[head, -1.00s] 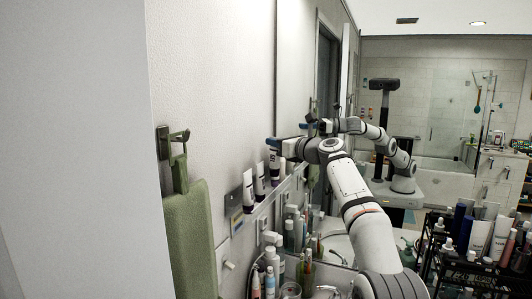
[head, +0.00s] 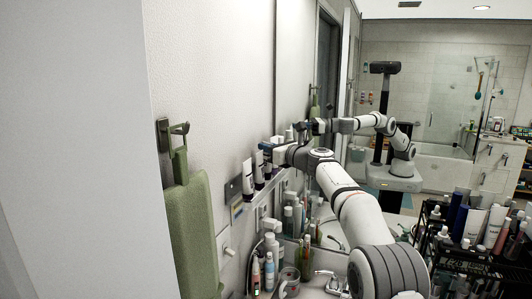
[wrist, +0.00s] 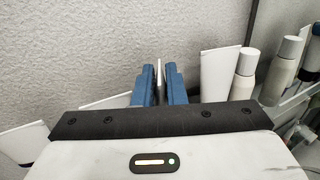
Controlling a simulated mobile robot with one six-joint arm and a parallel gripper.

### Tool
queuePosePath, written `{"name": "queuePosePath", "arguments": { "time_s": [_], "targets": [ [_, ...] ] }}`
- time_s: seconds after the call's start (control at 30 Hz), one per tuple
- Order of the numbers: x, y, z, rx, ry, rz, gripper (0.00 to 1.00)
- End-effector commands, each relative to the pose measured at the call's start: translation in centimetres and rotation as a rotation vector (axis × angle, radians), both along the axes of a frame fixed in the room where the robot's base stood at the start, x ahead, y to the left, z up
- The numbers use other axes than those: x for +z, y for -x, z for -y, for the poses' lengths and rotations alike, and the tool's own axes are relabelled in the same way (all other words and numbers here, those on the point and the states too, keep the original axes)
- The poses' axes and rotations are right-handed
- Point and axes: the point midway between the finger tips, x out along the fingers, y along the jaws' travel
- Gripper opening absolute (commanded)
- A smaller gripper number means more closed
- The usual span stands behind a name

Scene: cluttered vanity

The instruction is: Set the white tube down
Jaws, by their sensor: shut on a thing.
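My gripper (head: 266,147) is at the wall-side shelf, left of centre in the head view. In the wrist view my gripper (wrist: 160,75) has its two blue fingers closed on a thin white edge, the flat end of the white tube (wrist: 159,66). In the head view the white tube (head: 268,164) hangs under the fingers with a dark lower end, beside two similar tubes. My fingers hide its top. I cannot tell whether its lower end touches the shelf.
Two similar white tubes (head: 247,178) stand close on the left. In the wrist view another white tube (wrist: 220,72) and a white bottle (wrist: 246,70) stand right of my fingers. A green towel (head: 190,235) hangs on the near wall. The mirror reflects my arm.

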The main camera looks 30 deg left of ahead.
Motion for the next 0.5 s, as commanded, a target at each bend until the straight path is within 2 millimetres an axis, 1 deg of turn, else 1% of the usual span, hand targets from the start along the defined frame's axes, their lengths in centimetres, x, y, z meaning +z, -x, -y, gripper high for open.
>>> {"name": "queuePosePath", "arguments": {
  "time_s": [0.03,0.13,0.47,0.5],
  "targets": [
    [-0.73,0.04,0.01,0.0,0.0,-0.002,0.0],
    [-1.2,0.11,-0.37,0.0,0.0,0.0,0.0],
    [-1.68,0.1,-0.43,0.0,-0.001,0.001,0.0],
    [-1.6,0.12,-0.43,0.0,-0.001,0.001,0.13]
  ]
}}
